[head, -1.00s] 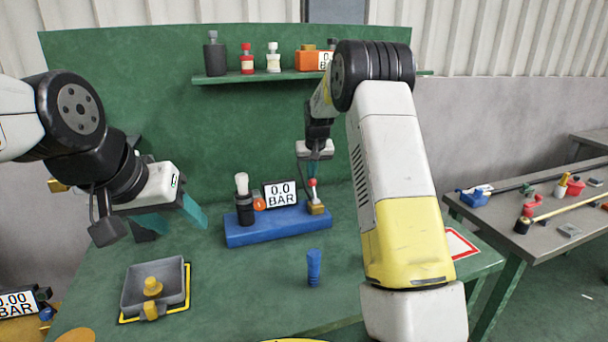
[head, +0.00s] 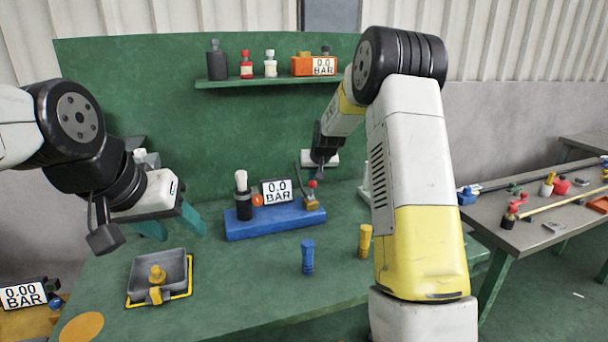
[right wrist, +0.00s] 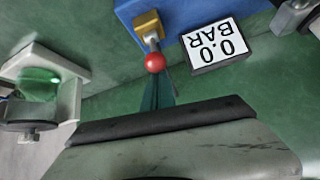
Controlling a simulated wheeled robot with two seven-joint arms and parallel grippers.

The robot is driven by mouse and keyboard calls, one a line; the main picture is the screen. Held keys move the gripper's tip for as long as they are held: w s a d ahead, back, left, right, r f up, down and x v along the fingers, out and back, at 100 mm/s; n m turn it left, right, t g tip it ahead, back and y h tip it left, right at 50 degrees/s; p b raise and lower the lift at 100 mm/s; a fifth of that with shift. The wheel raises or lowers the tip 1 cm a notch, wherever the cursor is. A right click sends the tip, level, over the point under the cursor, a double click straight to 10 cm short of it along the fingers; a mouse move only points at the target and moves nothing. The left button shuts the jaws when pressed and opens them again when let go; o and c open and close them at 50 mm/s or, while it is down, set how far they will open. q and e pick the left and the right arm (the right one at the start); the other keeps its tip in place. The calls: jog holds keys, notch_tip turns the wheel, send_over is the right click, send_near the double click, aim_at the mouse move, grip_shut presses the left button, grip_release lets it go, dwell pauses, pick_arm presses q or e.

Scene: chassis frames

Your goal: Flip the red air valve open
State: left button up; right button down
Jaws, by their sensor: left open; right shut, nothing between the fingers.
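The red air valve is a red ball knob (head: 312,184) on a short lever above a brass body (head: 315,204), at the right end of a blue base (head: 270,223). The lever stands roughly upright in the head view. A display (head: 277,191) on the base reads 0.0 BAR. My right gripper (right wrist: 158,92) is shut and empty, with its teal fingers close by the red knob (right wrist: 155,62); I cannot tell whether they touch. In the head view its fingers are mostly hidden. My left gripper (head: 172,225) is open and empty, above the table at the left, near the grey tray.
The grey tray (head: 140,285) holds a yellow part. A blue peg (head: 307,257) and a yellow peg (head: 365,241) stand in front of the base. A black cylinder with a white top (head: 243,205) is at the base's left end. A shelf (head: 280,82) with bottles is above.

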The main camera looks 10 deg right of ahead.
jog(key=shift+s, duration=0.15)
jog(key=shift+r, duration=0.2)
jog(key=shift+r, duration=0.7)
jog(key=shift+d+r, duration=0.1)
jog(key=shift+r, duration=0.25)
jog(key=s+d+r, duration=0.1)
jog(key=s+r, duration=0.2)
jog(key=s, duration=0.5)
jog(key=shift+s+d+r, duration=0.15)
jog(key=shift+d, duration=0.2)
